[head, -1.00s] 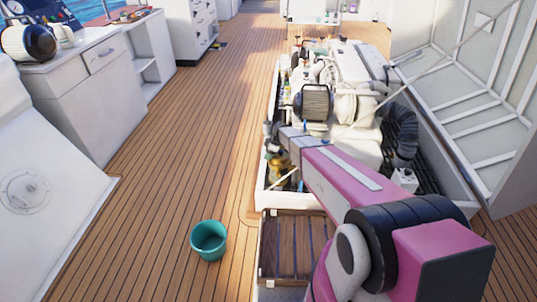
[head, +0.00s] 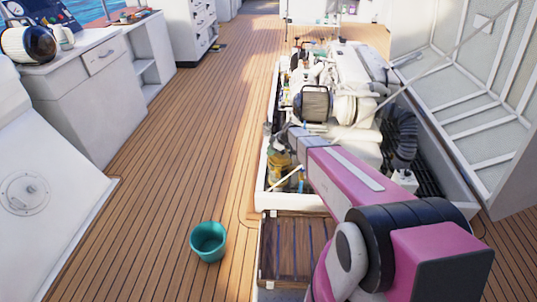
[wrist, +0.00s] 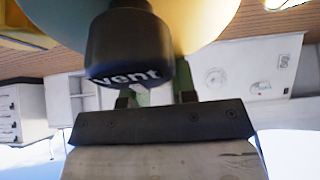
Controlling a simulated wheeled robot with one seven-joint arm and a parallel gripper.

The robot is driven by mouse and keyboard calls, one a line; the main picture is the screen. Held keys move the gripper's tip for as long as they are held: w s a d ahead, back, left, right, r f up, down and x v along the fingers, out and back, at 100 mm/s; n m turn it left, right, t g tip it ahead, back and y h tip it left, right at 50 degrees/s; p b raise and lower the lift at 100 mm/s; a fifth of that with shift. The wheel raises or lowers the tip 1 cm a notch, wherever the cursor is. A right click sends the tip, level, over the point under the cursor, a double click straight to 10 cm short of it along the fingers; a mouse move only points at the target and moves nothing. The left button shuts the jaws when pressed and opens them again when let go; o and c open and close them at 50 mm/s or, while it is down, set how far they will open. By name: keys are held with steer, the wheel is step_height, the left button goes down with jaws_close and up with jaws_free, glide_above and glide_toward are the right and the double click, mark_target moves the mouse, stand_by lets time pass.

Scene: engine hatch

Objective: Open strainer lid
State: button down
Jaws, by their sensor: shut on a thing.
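In the head view the yellow strainer body (head: 278,161) stands in the open engine hatch, just left of the end of my arm. In the wrist view a black cap marked "vent" (wrist: 130,45) fills the upper middle, in front of a large yellow rounded surface (wrist: 207,20). My gripper (wrist: 156,97) is shut on a narrow green part (wrist: 155,96) right beside the cap. I cannot tell whether this part belongs to the strainer lid. The lid's seating is hidden. In the head view my fingertips are hidden too.
The engine (head: 345,85) fills the hatch behind my gripper, with a black corrugated hose (head: 405,138) at right. The raised hatch cover (head: 475,100) leans on the right. A teal bucket (head: 208,241) stands on the deck (head: 180,150), which is clear at left.

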steer(key=d+r+y, duration=0.1)
steer(key=d+y, duration=0.1)
steer(key=d+r+y, duration=0.2)
steer(key=d+y, duration=0.1)
steer(key=d+r+y, duration=0.2)
steer(key=d, duration=0.1)
steer(key=shift+s+d+y, duration=0.1)
steer(key=shift+s+y, duration=0.05)
steer(key=shift+y, duration=0.25)
steer(key=shift+d+r+y, duration=0.15)
steer(key=shift+d+y, duration=0.55)
steer(key=shift+d, duration=0.05)
steer(key=shift+s+d, duration=0.1)
steer(key=shift+d, duration=2.35)
